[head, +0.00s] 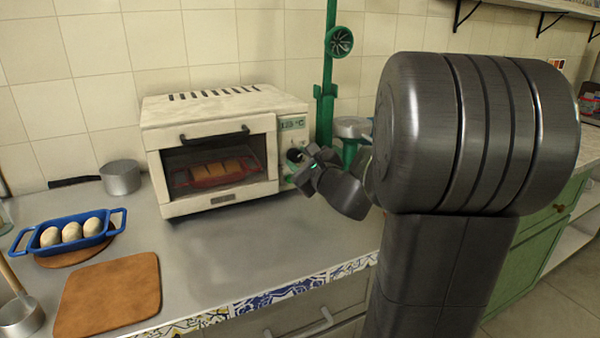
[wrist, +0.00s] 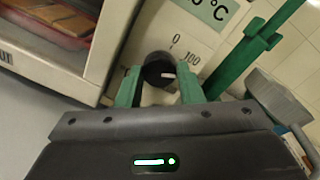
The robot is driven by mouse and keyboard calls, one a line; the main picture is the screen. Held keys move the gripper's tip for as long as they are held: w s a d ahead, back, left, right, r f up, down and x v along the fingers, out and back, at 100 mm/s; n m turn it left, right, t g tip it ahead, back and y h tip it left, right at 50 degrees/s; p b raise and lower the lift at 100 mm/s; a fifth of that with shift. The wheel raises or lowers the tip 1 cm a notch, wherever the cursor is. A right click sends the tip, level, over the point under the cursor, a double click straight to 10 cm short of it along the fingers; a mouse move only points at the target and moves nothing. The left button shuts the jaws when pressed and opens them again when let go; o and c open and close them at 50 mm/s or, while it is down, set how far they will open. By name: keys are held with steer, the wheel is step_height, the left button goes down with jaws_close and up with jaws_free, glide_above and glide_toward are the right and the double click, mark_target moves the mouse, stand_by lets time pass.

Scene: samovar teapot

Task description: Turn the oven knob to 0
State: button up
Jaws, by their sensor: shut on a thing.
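The cream oven (head: 215,193) stands on the counter with its door shut. Its dark round knob (wrist: 157,67) is on the right-hand panel, with a short white mark on its face pointing to the right in the wrist view. The printed 0 and 100 show above and to the upper right of it, and the mark is not at the 0. My gripper (wrist: 160,88) has its green fingers on both sides of the knob and is shut on it. In the head view my gripper (head: 303,166) is at the oven's right panel and partly covers the knob (head: 294,155).
A red dish (head: 205,182) with food is behind the oven glass. A green stand (head: 327,110) is close to the oven's right. A blue dish (head: 36,238) with pale round items, a wooden board (head: 110,295) and a saucepan (head: 121,180) are at left. The counter before the oven is clear.

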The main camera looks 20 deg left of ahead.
steer(key=n+b, duration=0.6)
steer(key=shift+f+b, duration=0.2)
steer(key=shift+b, duration=0.1)
steer(key=n+b, duration=0.3)
steer(key=shift+r+h, duration=0.1)
steer(key=shift+h, duration=0.2)
steer(key=shift+r+n+b, duration=0.15)
steer(key=shift+n+b, duration=0.85)
steer(key=shift+n, duration=0.6)
steer(key=shift+t, duration=0.3)
steer(key=o, duration=1)
steer(key=shift+c, duration=0.2)
steer(key=shift+s, duration=0.1)
